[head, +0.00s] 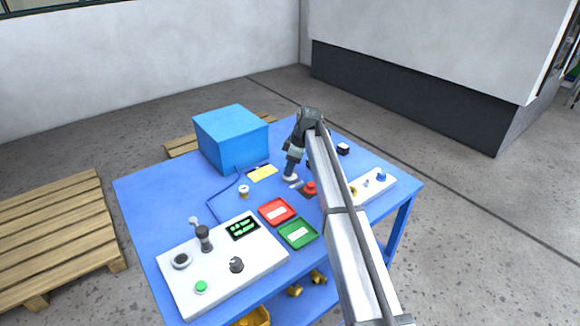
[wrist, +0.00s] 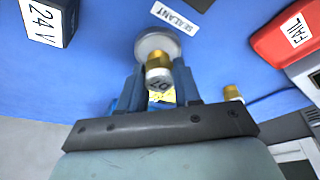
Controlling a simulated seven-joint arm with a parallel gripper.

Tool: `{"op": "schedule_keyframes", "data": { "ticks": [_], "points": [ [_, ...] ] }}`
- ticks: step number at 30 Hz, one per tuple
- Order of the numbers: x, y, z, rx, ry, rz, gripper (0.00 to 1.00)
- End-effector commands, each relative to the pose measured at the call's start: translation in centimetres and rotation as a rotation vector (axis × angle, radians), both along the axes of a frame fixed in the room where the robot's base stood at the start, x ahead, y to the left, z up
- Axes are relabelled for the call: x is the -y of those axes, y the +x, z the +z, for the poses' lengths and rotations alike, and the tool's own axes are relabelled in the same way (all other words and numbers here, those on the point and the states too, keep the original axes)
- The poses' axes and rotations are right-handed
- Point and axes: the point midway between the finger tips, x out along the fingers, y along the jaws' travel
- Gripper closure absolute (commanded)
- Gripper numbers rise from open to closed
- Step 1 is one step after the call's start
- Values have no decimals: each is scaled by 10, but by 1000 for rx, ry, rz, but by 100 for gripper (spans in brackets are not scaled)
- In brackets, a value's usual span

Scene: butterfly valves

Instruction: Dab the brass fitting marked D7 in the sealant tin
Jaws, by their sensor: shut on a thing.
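My gripper (wrist: 160,88) is shut on a brass fitting (wrist: 157,72) with a white band. Its mark is upside down and looks like D7, though it is hard to read. The round grey sealant tin (wrist: 152,42) lies just beyond the fitting, beside a SEALANT label (wrist: 175,18). The fitting overlaps the tin's near edge in the wrist view; I cannot tell whether they touch. In the head view my gripper (head: 291,171) points down over the tin (head: 290,178), and the held fitting is too small to make out.
Another brass fitting (head: 244,191) stands on the blue table (head: 150,200). Red (head: 277,211) and green (head: 298,233) trays lie in front, with a red button (head: 310,187) to the right. A blue box (head: 230,138) stands behind. A 24 V block (wrist: 48,18) is upper left in the wrist view.

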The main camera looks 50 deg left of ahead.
Motion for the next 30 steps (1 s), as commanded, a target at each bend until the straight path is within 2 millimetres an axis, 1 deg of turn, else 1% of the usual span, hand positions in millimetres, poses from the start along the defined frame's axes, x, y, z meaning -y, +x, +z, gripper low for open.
{"op": "schedule_keyframes", "data": {
  "ticks": [30],
  "points": [
    [0,0,-9,1,1,0,92]
  ]
}}
